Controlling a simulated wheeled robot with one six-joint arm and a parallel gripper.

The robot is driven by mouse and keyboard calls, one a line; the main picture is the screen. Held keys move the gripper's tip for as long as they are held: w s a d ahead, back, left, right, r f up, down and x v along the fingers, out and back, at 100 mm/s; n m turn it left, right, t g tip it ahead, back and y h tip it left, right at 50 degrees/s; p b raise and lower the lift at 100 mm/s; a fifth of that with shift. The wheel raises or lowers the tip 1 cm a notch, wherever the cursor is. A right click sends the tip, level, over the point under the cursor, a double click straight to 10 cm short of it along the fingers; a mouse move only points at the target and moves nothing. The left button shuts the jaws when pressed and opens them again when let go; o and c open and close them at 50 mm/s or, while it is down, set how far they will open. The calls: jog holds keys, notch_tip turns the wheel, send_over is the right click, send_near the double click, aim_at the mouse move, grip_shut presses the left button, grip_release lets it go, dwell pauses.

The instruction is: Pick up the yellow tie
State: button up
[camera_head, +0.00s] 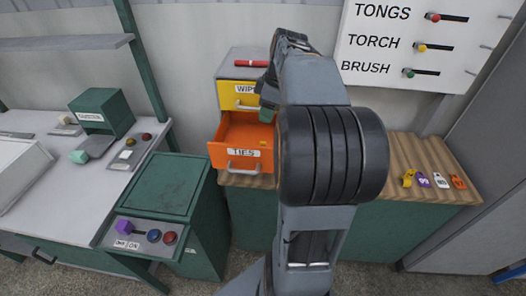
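The orange drawer labelled TIES (243,164) is pulled open in the small drawer unit. A small yellow piece (263,142), possibly the yellow tie, shows inside it near the front right; it is too small to make out clearly. My gripper (268,104) points down above the drawer's right side, higher than the yellow piece and apart from it in the picture. Its fingertips are small and dark, with a green part beside them, and I cannot make out their opening. My arm hides the area right of the drawer.
The yellow drawer (238,95) above is closed, with a red stick (251,63) on top. Several coloured tags, one yellow (409,178), lie on the corrugated counter (430,155) at right. A green cabinet (155,185) with a button panel (146,237) stands left.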

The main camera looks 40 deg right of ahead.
jog(key=d+f+n, duration=0.1)
jog(key=d, duration=0.2)
send_over(264, 142)
jog(key=s+d, duration=0.1)
jog(key=s, duration=0.1)
notch_tip(264, 142, down, 6)
jog(key=shift+w+p+x, duration=0.15)
jog(key=shift+p+x, duration=0.25)
jog(key=shift+x, duration=1.3)
jog(key=shift+w+p+x, duration=0.15)
jog(key=shift+p+x, duration=0.25)
jog(key=shift+x, duration=1.35)
jog(key=shift+d, duration=0.15)
jog(key=shift+y, duration=0.3)
grip_shut()
